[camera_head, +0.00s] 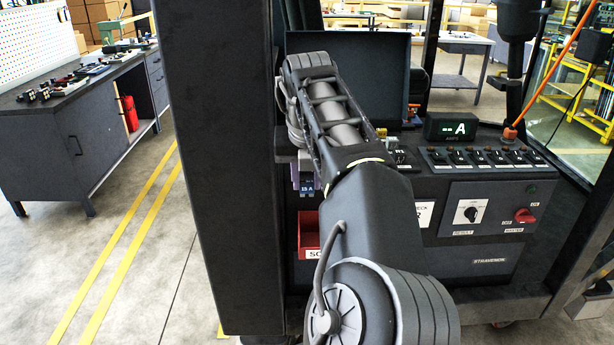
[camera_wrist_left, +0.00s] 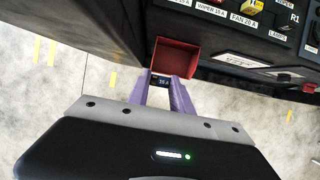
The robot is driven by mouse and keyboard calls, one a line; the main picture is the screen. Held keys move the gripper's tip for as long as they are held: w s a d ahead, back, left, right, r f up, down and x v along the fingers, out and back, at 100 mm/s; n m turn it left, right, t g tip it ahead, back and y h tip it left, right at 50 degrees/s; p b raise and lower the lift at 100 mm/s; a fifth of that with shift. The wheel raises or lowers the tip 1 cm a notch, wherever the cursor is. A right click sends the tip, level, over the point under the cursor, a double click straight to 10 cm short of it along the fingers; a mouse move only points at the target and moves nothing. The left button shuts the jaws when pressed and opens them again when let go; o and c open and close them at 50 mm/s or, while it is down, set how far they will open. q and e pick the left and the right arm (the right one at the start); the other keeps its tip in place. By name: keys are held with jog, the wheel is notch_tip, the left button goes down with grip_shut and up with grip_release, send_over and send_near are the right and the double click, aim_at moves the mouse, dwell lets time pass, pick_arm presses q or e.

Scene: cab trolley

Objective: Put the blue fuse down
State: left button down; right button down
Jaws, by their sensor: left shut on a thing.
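My left gripper (camera_head: 304,178) has purple fingers and is shut on the blue fuse (camera_head: 307,190), which carries a "15 A" label. The fuse sits low between the fingertips, above the red bin (camera_head: 308,228) in the head view. In the left wrist view the fuse (camera_wrist_left: 161,81) shows between the fingers of the left gripper (camera_wrist_left: 162,86), overlapping the lower edge of the open red bin (camera_wrist_left: 177,58). The bin looks empty where I see into it. Its label, starting "SC", is partly hidden by my arm. My right gripper is not in view.
A dark pillar (camera_head: 222,150) stands close left of my gripper. The console (camera_head: 470,218) with switches, a knob and a red master switch lies to the right. A lit display (camera_head: 451,127) stands on top. A yellow fuse (camera_wrist_left: 256,6) sits by the "FAN 20 A" label.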

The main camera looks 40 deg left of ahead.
pick_arm(q)
jog(key=shift+f, duration=0.1)
dwell(0.5)
jog(key=w+d+f+m+h, duration=0.1)
jog(key=d+f+m+h, duration=0.2)
jog(key=f+m, duration=0.55)
jog(key=d+f+m+h, duration=0.3)
jog(key=f+m, duration=0.4)
jog(key=f, duration=0.3)
jog(key=s+d+f+m+g, duration=0.2)
jog(key=d+f+m+g, duration=0.4)
jog(key=d+m, duration=0.6)
notch_tip(320, 180, down, 2)
jog(key=m, duration=0.5)
jog(key=shift+s+m, duration=0.3)
jog(key=shift+m, duration=0.05)
jog(key=shift+d, duration=0.1)
